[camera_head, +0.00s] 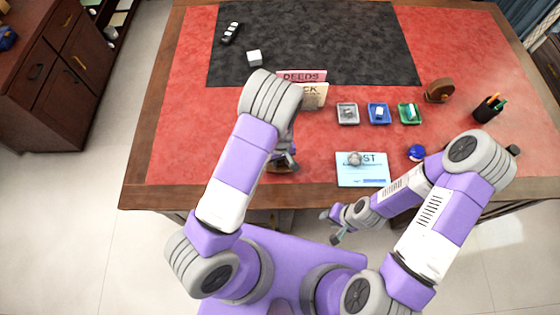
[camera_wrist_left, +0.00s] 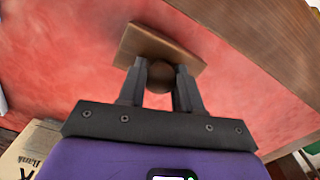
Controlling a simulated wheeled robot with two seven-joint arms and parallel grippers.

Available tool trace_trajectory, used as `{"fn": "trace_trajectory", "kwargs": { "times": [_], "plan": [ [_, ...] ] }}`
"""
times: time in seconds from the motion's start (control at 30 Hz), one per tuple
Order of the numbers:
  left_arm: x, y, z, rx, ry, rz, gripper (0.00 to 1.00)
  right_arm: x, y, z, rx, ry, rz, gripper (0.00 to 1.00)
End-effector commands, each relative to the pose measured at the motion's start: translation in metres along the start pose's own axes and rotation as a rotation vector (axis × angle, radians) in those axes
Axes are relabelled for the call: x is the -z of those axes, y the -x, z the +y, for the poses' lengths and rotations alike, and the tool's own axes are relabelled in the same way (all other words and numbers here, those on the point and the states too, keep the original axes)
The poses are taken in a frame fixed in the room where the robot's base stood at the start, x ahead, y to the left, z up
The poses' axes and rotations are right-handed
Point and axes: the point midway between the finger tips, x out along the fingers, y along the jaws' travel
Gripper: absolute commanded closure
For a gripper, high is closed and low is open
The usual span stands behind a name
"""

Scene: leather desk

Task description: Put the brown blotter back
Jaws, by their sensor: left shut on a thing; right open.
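The brown blotter (camera_wrist_left: 160,45), a flat wooden block with a round dark knob, shows in the left wrist view. My left gripper (camera_wrist_left: 160,85) is shut on its knob. In the head view my left gripper (camera_head: 287,160) is near the front edge of the desk, left of the light blue card. My forearm and wrist hide most of the blotter there. I cannot tell whether its base touches the red desk top. My right gripper (camera_head: 332,226) is open and empty, in front of the desk's front edge.
Upright folders (camera_head: 302,76) stand behind my left wrist. Small grey (camera_head: 347,114), blue (camera_head: 378,114) and green (camera_head: 409,114) trays stand in a row. A light blue card (camera_head: 362,178), a blue round object (camera_head: 416,153), a brown wheel-shaped object (camera_head: 440,91) and a pen cup (camera_head: 488,108) lie rightward.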

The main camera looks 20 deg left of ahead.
Motion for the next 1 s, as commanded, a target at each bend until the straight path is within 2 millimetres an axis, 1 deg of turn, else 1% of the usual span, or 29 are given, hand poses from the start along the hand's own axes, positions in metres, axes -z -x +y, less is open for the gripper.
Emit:
{"fn": "trace_trajectory", "kwargs": {
  "times": [0.03,0.1,0.3,0.47,0.5,0.63,0.87,1.0],
  "plan": [
    [0.0003,-0.0088,-0.0006,0.001,0.000,0.000,0.90,0.0001,-0.0014,0.0005,0.000,0.000,0.000,0.58],
    [0.0001,-0.0133,-0.0002,0.000,-0.001,0.000,0.90,0.0001,-0.0016,0.0006,0.000,0.000,0.000,0.58],
    [0.0002,-0.0124,0.0002,-0.001,-0.002,0.001,0.90,0.0002,-0.0012,0.0004,0.000,0.000,0.000,0.58],
    [0.0002,-0.0174,0.0001,-0.001,-0.001,0.001,0.90,0.0004,-0.0051,0.0019,0.000,0.000,0.000,0.58],
    [0.0000,-0.0163,-0.0001,0.000,-0.001,0.000,0.60,0.0003,-0.0040,0.0015,0.000,0.000,0.000,0.58],
    [0.0001,-0.0158,-0.0001,0.000,-0.001,0.000,0.40,0.0003,-0.0037,0.0014,0.000,0.000,0.000,0.58],
    [0.0001,-0.0157,-0.0001,0.000,-0.001,0.000,0.40,0.0003,-0.0037,0.0014,0.000,0.000,0.000,0.58],
    [0.0001,-0.0105,0.0000,0.000,-0.002,0.001,0.40,0.0001,0.0004,-0.0002,0.000,0.000,0.000,0.58]
  ]
}}
